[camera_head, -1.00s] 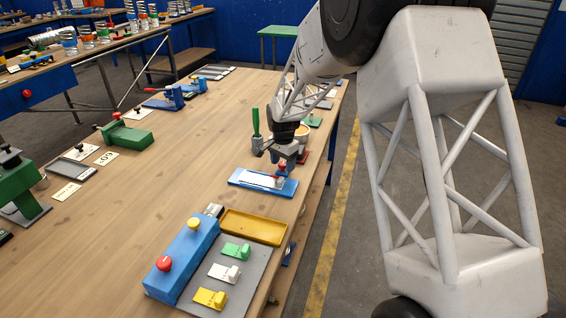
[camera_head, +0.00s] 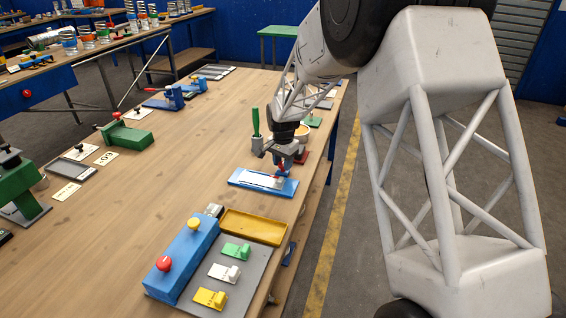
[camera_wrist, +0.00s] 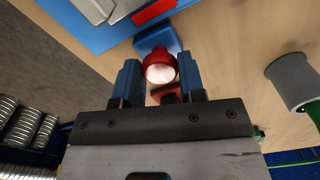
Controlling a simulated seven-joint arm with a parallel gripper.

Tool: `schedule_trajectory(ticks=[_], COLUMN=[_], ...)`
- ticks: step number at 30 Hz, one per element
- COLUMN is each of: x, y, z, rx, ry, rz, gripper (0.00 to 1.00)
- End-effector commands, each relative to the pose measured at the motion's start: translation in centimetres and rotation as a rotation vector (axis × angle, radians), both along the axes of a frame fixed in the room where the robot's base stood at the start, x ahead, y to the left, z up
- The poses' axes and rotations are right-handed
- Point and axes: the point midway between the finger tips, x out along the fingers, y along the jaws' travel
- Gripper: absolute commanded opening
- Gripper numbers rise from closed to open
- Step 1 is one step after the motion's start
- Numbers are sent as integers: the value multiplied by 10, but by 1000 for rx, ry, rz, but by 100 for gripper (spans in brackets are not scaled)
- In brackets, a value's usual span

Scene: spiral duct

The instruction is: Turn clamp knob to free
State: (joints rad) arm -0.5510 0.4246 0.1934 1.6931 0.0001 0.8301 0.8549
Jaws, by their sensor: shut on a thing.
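The clamp knob (camera_wrist: 160,68) is red with a pale, shiny face. In the wrist view it sits between the two blue fingertips of my gripper (camera_wrist: 157,84), which is shut on it. A blue block (camera_wrist: 157,40) shows just beyond the knob, beside the blue plate (camera_wrist: 75,22). In the head view my gripper (camera_head: 283,165) is low over the far right end of the blue fixture plate (camera_head: 250,181), which carries a white strip. In that view the knob is small and mostly hidden by the gripper.
A grey cup (camera_head: 257,145) with a green-handled tool stands close to my gripper; it also shows in the wrist view (camera_wrist: 292,80). A yellow tray (camera_head: 253,227) and a blue box with red and yellow buttons (camera_head: 184,260) are nearer. The table's middle is clear.

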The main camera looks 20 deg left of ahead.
Motion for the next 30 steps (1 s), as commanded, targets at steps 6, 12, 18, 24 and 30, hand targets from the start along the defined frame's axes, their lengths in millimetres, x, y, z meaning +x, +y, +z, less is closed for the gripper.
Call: schedule_trajectory(ticks=[6, 12, 18, 24, 30], x=[0, 0, 0, 0, -1], y=[0, 0, 0, 0, 0], z=[0, 1, 0, 1, 0], rx=[-1, 0, 0, 0, -1], ry=[0, 0, 0, 0, 1], rz=[135, 309, 500, 690, 880], gripper=[13, 13, 13, 13, 13])
